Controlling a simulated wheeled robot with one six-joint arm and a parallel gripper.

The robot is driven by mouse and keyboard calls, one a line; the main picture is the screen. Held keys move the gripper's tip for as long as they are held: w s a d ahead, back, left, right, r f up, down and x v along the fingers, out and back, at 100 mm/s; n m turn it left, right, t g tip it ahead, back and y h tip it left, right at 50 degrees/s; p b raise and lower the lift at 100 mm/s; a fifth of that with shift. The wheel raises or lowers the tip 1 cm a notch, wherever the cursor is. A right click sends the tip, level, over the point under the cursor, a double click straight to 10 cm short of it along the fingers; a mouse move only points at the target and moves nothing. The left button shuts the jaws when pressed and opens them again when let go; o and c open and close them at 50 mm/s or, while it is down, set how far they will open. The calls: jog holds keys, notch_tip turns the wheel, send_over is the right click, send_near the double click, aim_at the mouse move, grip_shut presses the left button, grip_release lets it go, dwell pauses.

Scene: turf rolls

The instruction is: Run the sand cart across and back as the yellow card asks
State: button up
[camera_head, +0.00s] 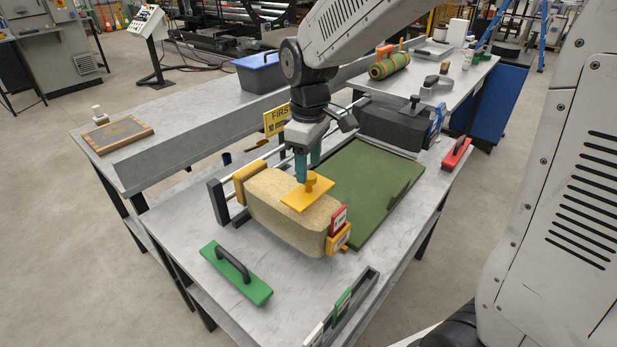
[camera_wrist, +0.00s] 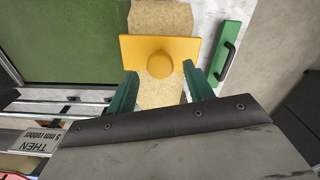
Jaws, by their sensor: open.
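The sand cart (camera_head: 285,215) is a long sand-coloured block with yellow end pieces, standing at the left edge of the green turf. A yellow plate with a round knob (camera_head: 318,184) sits on its top. My gripper (camera_head: 308,172) points down at this knob, its teal fingers apart. In the wrist view the knob (camera_wrist: 160,65) lies between the fingertips, with no clear contact. The yellow card (camera_head: 276,120) stands behind the cart; "FIRST" is readable, its smaller lines are only partly legible and partly hidden by my arm.
Green turf (camera_head: 365,190) lies flat right of the cart. A dark grey cart (camera_head: 390,127) stands at its far side, along the rails. A green tool with black handle (camera_head: 238,275) and a red one (camera_head: 457,153) lie on the table. A "THEN" card (camera_wrist: 35,145) shows in the wrist view.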

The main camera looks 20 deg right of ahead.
aim_at(309, 175)
jog(key=shift+f, duration=2.15)
grip_shut()
jog(key=w+d, duration=0.7)
jog(key=d, duration=0.6)
jog(key=w+d, duration=0.8)
jog(key=d, duration=0.5)
jog(key=w+d, duration=0.7)
jog(key=d, duration=0.5)
jog(key=shift+w+d+r, duration=0.15)
jog(key=shift+d, duration=0.35)
grip_release()
jog(key=shift+d, duration=0.1)
